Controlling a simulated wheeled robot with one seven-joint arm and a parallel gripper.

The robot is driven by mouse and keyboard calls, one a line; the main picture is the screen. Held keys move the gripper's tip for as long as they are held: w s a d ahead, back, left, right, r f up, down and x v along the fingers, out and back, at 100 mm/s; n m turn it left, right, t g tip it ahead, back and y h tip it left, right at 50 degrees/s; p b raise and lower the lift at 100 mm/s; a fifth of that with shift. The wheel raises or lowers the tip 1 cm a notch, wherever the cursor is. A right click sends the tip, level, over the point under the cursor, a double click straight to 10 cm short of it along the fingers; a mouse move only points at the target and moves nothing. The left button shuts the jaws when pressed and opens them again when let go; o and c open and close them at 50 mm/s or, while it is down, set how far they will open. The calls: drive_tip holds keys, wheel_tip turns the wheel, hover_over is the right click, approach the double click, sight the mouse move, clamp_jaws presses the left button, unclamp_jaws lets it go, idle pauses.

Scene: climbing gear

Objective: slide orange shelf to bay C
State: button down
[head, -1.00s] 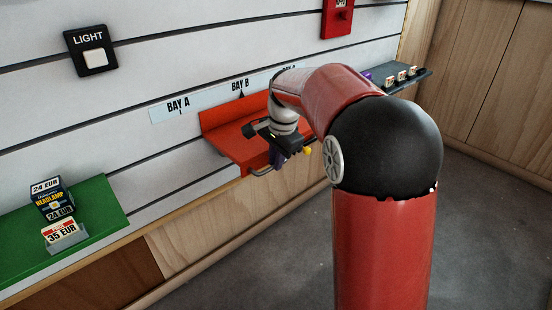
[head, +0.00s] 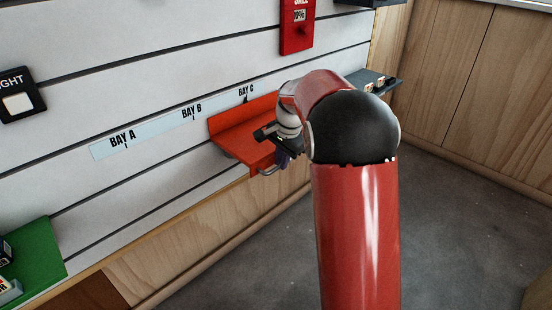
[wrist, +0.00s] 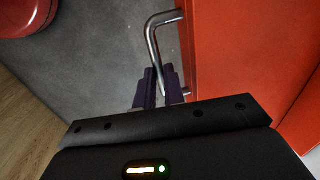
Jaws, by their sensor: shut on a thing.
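The orange shelf (head: 240,142) hangs on the slatted wall below the label strip. Its back plate stands under the BAY C label (head: 246,91), right of BAY B (head: 192,111); its right end is partly hidden by my arm. A metal bar handle (head: 268,171) sticks out from its front edge, and this handle also shows in the wrist view (wrist: 152,42). My gripper (head: 282,158) is shut on the handle, with its purple fingers (wrist: 159,70) around the bar near one end.
A dark shelf with small goods (head: 380,80) stands close to the right, partly behind my arm. A green shelf (head: 38,262) is at the lower left. The wall strip to the left is clear.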

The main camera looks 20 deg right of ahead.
drive_tip(key=shift+w+d, duration=0.25)
drive_tip(key=shift+d, duration=0.2)
drive_tip(key=c, duration=1.5)
unclamp_jaws()
wheel_tip(320, 180, up, 8)
drive_tip(key=s, duration=0.1)
drive_tip(key=shift+s+d+f+p, duration=0.15)
drive_tip(key=shift+d+p, duration=0.15)
